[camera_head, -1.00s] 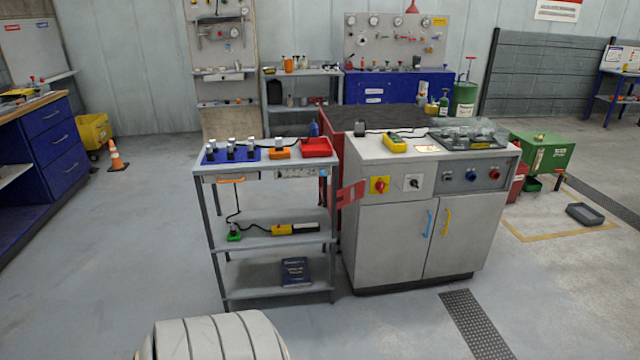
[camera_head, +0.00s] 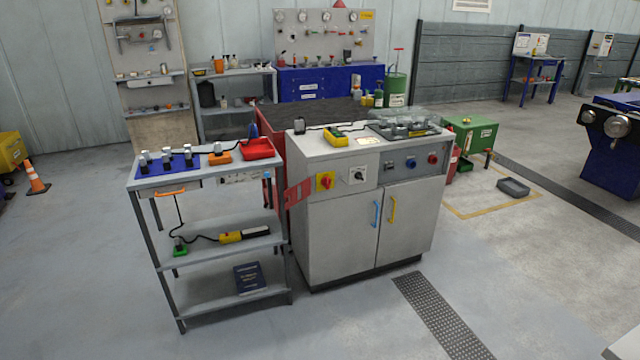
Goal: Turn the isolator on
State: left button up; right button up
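A grey cabinet (camera_head: 336,240) with two doors stands in the middle of the view. On its front panel, at the left, is a red rotary handle on a yellow plate (camera_head: 326,181), which looks like the isolator. Its exact handle angle is too small to read. Just right of it is a black rotary switch on a pale plate (camera_head: 357,175). Further right on the panel are a dark knob (camera_head: 388,165), a blue knob (camera_head: 410,162) and a red knob (camera_head: 432,159). Neither of my grippers shows in the view.
A shelf trolley (camera_head: 207,183) stands against the cabinet's left side, with a red tray (camera_head: 257,149) on top. A red flap (camera_head: 297,193) sticks out between them. The floor in front is clear, with a dark grating (camera_head: 440,315) at the right.

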aim_at(325, 181)
jog(key=i+j+u, duration=0.2)
jog(key=i, duration=0.35)
jog(key=i+j+u, duration=0.15)
jog(key=i, duration=0.45)
